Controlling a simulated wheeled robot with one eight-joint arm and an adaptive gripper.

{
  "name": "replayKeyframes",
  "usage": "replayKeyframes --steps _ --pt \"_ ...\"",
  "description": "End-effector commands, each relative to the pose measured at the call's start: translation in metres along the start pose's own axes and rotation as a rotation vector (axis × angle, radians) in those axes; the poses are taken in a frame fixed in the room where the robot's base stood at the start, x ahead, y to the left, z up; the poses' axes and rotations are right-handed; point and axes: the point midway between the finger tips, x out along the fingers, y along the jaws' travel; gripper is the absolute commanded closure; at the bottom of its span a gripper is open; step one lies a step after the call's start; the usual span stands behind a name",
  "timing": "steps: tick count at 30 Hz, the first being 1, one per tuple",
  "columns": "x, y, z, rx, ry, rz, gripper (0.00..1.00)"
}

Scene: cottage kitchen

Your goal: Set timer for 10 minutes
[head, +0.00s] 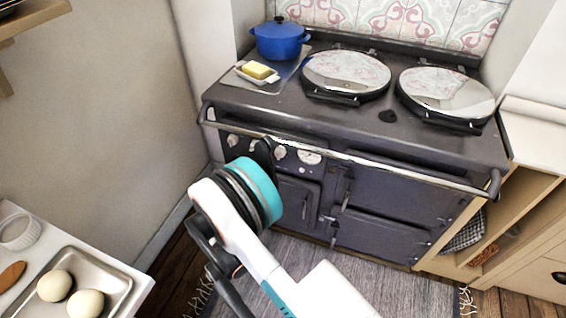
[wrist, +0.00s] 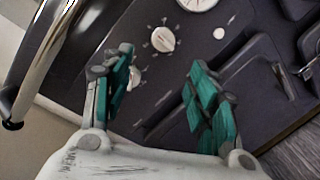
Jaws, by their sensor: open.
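The dark range cooker (head: 400,150) has a front panel with round pale knobs. In the wrist view, one knob (wrist: 163,39) with tick marks around it lies just beyond the gap between my fingertips. A second knob (wrist: 133,78) shows lower down, beside the left finger. In the head view, one knob (head: 280,152) is right of my wrist and another knob (head: 232,140) is left of it. I cannot read which control is the timer. My gripper (wrist: 160,68) is open and empty, its teal-padded fingers apart, facing the panel. My arm mostly hides it in the head view.
A round white gauge (head: 308,157) sits right of the knobs. A metal rail (head: 350,158) runs along the cooker front, above the knobs, and shows close at left in the wrist view (wrist: 45,55). A blue pot (head: 280,40) and butter dish (head: 258,72) stand on top.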

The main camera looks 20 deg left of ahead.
Motion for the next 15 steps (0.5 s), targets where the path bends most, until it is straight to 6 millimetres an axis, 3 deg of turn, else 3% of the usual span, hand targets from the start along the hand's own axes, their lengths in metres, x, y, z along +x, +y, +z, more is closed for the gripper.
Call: replayKeyframes --steps 2,7,15 --pt "-0.007 -0.014 -0.006 -0.037 -0.005 0.041 0.47" --pt "-0.007 -0.016 -0.005 -0.065 -0.013 0.068 0.47" --pt "0.026 -0.012 -0.003 -0.064 -0.015 0.065 0.47"
